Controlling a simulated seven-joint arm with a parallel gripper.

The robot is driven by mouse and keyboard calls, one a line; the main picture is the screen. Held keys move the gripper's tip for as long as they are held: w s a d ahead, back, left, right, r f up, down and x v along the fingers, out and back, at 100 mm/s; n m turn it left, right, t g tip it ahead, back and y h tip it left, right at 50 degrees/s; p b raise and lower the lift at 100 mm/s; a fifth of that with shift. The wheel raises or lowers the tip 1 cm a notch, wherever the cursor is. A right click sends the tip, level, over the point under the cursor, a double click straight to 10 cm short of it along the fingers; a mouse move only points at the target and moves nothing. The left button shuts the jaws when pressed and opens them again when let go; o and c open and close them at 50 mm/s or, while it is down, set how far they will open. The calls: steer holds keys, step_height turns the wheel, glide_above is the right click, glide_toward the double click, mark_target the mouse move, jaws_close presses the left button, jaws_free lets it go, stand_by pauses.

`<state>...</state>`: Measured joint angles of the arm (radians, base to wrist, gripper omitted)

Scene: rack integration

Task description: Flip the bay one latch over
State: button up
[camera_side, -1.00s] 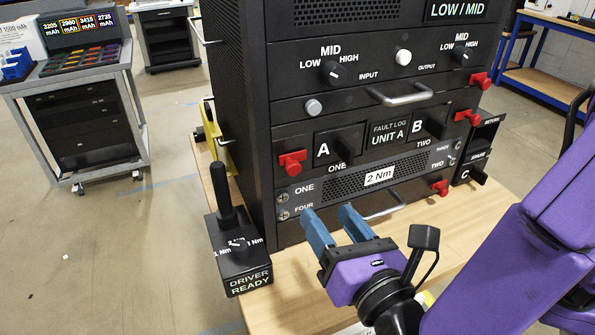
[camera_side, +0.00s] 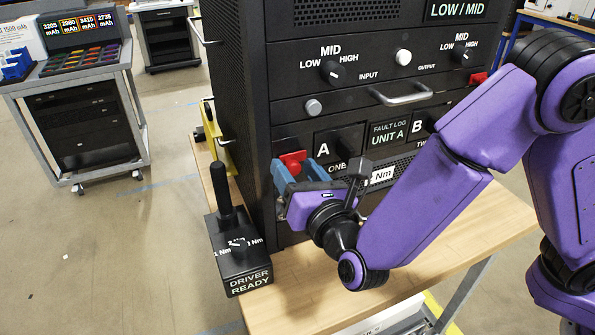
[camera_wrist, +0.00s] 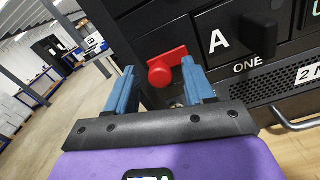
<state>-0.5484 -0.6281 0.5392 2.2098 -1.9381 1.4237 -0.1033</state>
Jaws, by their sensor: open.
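The red latch (camera_side: 292,161) of bay one sits on the black rack front, left of the module marked A (camera_side: 336,150). It also shows in the wrist view (camera_wrist: 163,68) as a red bar with a round knob. My gripper (camera_side: 295,170) is open at this latch, with its blue fingers on either side of it. In the wrist view the gripper (camera_wrist: 160,85) has the latch between and just beyond its fingertips. I cannot tell whether a finger touches it. The label ONE (camera_wrist: 247,67) is right of the latch.
The driver stand (camera_side: 240,260) with its upright handle stands on the wooden table (camera_side: 410,265), left of my gripper. A silver handle (camera_side: 402,94) juts from the rack above. My arm hides the rack's lower right part.

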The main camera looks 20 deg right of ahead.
jaws_close()
steer(key=shift+d, duration=1.35)
jaws_free()
steer(key=shift+s, duration=0.15)
steer(key=s, duration=1.7)
